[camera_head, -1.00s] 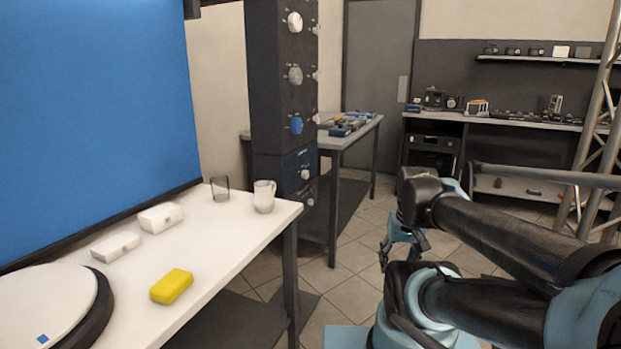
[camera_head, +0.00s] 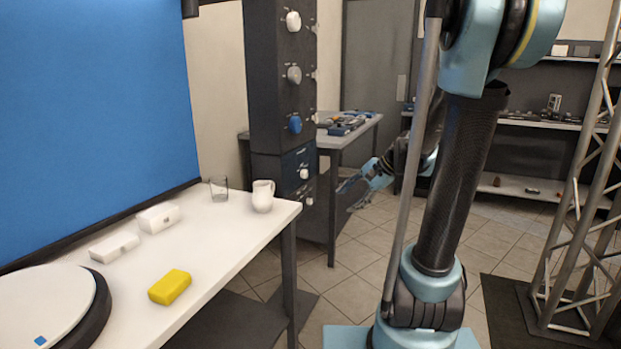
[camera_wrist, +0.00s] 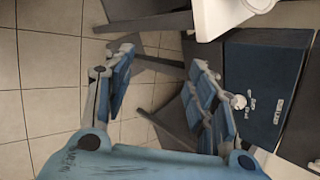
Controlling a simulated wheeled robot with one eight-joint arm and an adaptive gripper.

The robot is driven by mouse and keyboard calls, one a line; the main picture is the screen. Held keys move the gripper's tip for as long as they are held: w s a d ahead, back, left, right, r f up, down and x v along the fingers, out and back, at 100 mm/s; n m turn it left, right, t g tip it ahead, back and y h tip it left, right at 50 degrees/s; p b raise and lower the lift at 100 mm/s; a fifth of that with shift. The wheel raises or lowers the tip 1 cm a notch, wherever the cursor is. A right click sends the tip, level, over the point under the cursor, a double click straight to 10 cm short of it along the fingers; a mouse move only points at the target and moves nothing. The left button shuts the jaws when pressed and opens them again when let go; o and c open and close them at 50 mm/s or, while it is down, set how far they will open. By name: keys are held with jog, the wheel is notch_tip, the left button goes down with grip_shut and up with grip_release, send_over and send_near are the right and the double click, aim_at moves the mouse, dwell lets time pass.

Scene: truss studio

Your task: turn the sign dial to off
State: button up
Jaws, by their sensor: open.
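A dark column (camera_head: 271,75) stands behind the white table and carries a row of dials. From top to bottom they are a white dial (camera_head: 293,21), a grey dial (camera_head: 294,74), a blue dial (camera_head: 295,124) and a white knob (camera_head: 304,173) on a blue panel. Their labels are too small to read, so I cannot tell which is the sign dial. My gripper (camera_head: 352,192) is open and empty, right of the column's lower part and apart from it. In the wrist view my gripper (camera_wrist: 165,85) has its fingers spread; a white knob (camera_wrist: 238,101) on a blue panel (camera_wrist: 265,75) shows beside the right finger.
The white table (camera_head: 225,240) holds a glass (camera_head: 219,188), a white mug (camera_head: 263,196), two white boxes and a yellow block (camera_head: 170,287). A workbench (camera_head: 350,138) with tools stands behind the column. A metal truss (camera_head: 585,190) rises at right. Tiled floor is open between.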

jog(key=w+a+m+t+y, duration=0.15)
jog(key=w+m+y, duration=0.4)
jog(key=w, duration=0.95)
jog(key=m+t+y, duration=0.1)
jog(key=m+y, duration=0.3)
jog(key=m, duration=0.2)
send_near(307, 174)
jog(key=shift+n, duration=0.25)
jog(key=x, duration=0.8)
jog(key=shift+a+r, duration=0.1)
jog(key=shift+a, duration=0.05)
jog(key=c, duration=1)
